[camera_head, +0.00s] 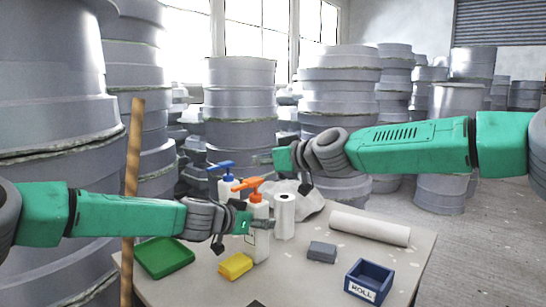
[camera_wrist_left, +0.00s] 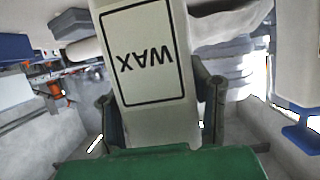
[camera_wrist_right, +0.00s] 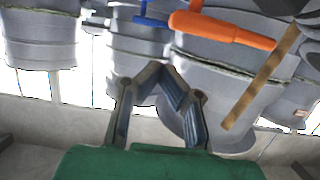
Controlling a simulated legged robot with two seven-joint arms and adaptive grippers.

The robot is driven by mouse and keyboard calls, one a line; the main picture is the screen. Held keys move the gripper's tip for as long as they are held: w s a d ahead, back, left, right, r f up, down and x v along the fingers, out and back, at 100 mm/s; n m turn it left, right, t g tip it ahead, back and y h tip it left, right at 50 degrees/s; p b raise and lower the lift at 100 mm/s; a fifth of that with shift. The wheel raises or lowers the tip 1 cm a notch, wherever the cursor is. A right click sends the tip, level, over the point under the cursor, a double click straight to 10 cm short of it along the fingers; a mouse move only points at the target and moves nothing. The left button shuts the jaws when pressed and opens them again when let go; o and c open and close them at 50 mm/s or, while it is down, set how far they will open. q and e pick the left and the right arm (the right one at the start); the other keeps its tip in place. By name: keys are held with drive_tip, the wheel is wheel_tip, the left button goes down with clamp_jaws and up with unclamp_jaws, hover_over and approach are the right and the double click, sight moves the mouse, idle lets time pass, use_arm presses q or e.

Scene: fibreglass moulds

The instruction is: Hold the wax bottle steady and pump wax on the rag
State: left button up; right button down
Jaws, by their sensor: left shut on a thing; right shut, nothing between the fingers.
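The wax bottle (camera_head: 262,232) is white with an orange pump head (camera_head: 248,185) and stands upright on the table. Its WAX label shows upside down in the left wrist view (camera_wrist_left: 150,60). My left gripper (camera_head: 246,222) is shut around the bottle's body. My right gripper (camera_head: 258,160) is shut and empty, above the orange pump head and apart from it. In the right wrist view its fingertips (camera_wrist_right: 165,72) meet, with the pump head (camera_wrist_right: 222,30) beyond them. A folded yellow piece (camera_head: 235,266) lies in front of the bottle; I cannot tell whether it is the rag.
A blue-pump bottle (camera_head: 226,188) stands behind. A white upright roll (camera_head: 284,216), crumpled white sheet (camera_head: 312,203), lying white roll (camera_head: 370,228), grey block (camera_head: 322,252), blue ROLL bin (camera_head: 369,281) and green tray (camera_head: 164,257) are on the table. A wooden pole (camera_head: 132,180) stands left.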

wheel_tip(320, 180, down, 2)
drive_tip(key=shift+d+f, duration=0.1)
drive_tip(key=shift+f, duration=0.05)
drive_tip(key=shift+d+f, duration=0.1)
drive_tip(key=shift+f, duration=0.2)
